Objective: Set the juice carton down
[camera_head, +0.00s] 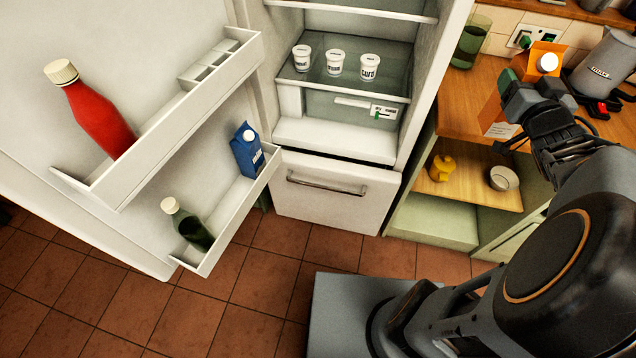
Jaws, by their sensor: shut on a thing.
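The orange juice carton (545,58) with a white cap is at the right, over the wooden counter (462,98). My gripper (520,92) is shut on the carton and hides much of its middle. The carton's lower part (496,118) shows below the gripper, near the counter's front edge. I cannot tell whether its base touches the counter.
A kettle (604,62) and a green glass (471,42) stand on the counter. Below, a shelf holds a yellow duck (442,167) and a bowl (503,179). The open fridge door (130,30) holds bottles and a blue carton (247,150).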

